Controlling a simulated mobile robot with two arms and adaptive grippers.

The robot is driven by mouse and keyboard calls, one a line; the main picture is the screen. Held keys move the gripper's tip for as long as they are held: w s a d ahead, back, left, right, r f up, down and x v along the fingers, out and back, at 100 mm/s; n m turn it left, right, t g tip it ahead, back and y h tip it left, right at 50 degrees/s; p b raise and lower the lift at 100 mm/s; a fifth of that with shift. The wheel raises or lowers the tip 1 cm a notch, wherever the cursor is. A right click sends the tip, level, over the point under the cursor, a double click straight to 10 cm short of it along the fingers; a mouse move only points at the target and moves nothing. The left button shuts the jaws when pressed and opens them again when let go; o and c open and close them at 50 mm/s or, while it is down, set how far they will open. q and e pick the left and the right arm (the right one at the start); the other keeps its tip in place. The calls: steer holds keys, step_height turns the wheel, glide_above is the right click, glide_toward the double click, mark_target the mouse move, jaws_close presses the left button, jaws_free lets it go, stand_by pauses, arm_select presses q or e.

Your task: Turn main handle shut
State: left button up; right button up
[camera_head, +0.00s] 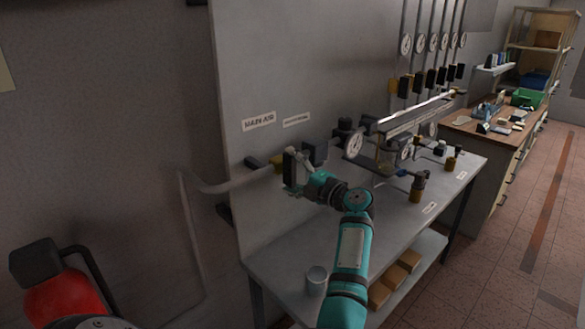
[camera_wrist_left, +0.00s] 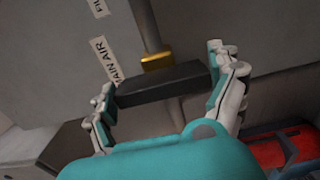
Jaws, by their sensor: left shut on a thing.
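The main handle is a black bar (camera_wrist_left: 162,85) on a brass valve body (camera_wrist_left: 157,61) in the left wrist view. It sits by the label "MAIN AIR" (camera_wrist_left: 108,62), which also shows on the panel in the head view (camera_head: 258,121). My left gripper (camera_wrist_left: 168,92) has one finger at each end of the bar and is shut on it. In the head view the left gripper (camera_head: 296,172) is at the pipe's end and covers much of the handle. My right gripper is not in view.
A grey pipe (camera_head: 222,187) leads to the valve from the left. Gauges (camera_head: 353,145) and fittings stand right of the gripper above the grey bench (camera_head: 290,244). A metal cup (camera_head: 317,279) stands near its front. A red cylinder (camera_head: 62,298) is at lower left.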

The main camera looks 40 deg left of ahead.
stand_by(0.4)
arm_select(q)
steer(key=o, duration=0.9)
steer(key=shift+w, duration=0.1)
steer(key=shift+c, duration=0.2)
